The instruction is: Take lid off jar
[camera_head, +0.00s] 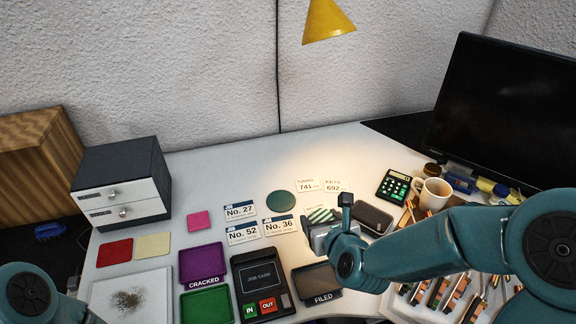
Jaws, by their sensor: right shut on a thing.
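My right gripper (322,232) is over the middle of the desk, its arm coming in from the right. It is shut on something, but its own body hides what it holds. I cannot make out a jar or a lid there with certainty. A small brown round container (431,170) stands by the monitor, apart from the gripper; I cannot tell whether it is the jar. A dark green round disc (281,200) lies flat on the desk, left of the gripper. My left arm shows at the bottom left; its gripper is out of view.
A striped green-white piece (320,214) and a dark case (373,217) lie close to the right gripper. A mug (433,194) and calculator (393,186) stand to the right. Trays labelled CRACKED (203,262) and FILED (317,277) lie in front.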

